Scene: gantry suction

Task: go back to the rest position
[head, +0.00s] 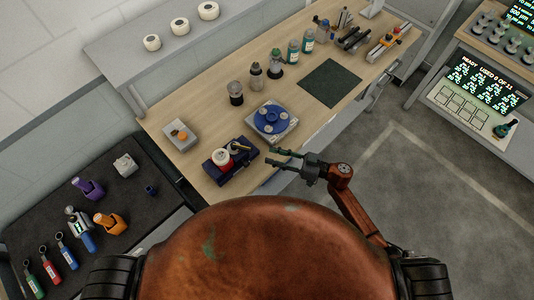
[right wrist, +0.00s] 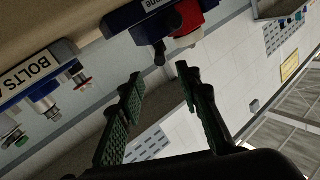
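My right gripper (head: 271,157) is in the head view, over the front edge of the wooden workbench (head: 208,163), just right of a dark blue holder (head: 246,159) with a red and white item (head: 222,158). Its two green-padded fingers are apart with nothing between them, as the right wrist view also shows (right wrist: 158,75). My left gripper is not in view in the head view.
A blue round rack (head: 270,120) stands on the bench behind the right gripper, with bottles and a dark green mat (head: 330,83) farther along. A dark table (head: 60,200) with colored tools is at left. Grey floor (head: 440,190) is clear at right.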

